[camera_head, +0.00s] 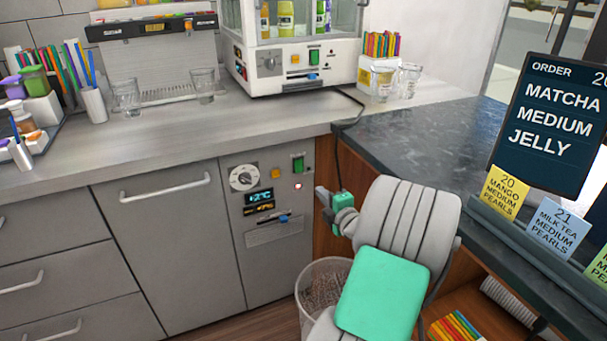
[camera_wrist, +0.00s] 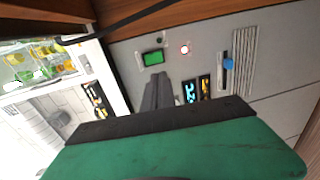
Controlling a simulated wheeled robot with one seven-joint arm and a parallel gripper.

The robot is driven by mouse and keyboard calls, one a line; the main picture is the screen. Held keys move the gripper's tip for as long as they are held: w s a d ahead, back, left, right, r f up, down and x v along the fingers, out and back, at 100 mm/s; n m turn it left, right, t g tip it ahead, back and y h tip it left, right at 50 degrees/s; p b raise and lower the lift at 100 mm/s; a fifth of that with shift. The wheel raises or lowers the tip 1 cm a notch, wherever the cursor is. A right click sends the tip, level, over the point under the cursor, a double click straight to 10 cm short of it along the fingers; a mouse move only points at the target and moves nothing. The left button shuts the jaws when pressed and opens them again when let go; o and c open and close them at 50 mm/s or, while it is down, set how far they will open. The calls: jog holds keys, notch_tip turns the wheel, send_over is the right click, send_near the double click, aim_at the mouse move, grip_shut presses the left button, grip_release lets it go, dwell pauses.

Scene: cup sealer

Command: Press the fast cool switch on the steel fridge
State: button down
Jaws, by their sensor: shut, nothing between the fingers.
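The steel fridge (camera_head: 283,262) is built in under the counter, and its control panel faces me. The panel has a white dial (camera_head: 243,178), an orange button (camera_head: 276,173), a green switch (camera_head: 298,164), a lit display (camera_head: 258,197) and a small red light (camera_head: 298,186). I cannot read which control is labelled fast cool. My gripper (camera_head: 320,190) is shut and empty, just right of the panel. In the wrist view its fingers (camera_wrist: 158,90) point toward the green switch (camera_wrist: 153,58), beside the red light (camera_wrist: 185,49). Contact cannot be told. The gripper hides the dial and orange button there.
A blue-knobbed slider (camera_wrist: 229,64) sits on the panel. A glass-fronted machine (camera_head: 300,65) with its own dial and switches stands on the counter above. A wire bin (camera_head: 318,290) stands below my arm. An order screen (camera_head: 550,120) is at the right.

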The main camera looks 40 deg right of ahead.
aim_at(300, 171)
jog(key=p+x, duration=0.1)
jog(key=x, duration=1.2)
jog(key=shift+w+d, duration=0.1)
jog(key=shift+w, duration=0.2)
jog(key=shift+f, duration=0.15)
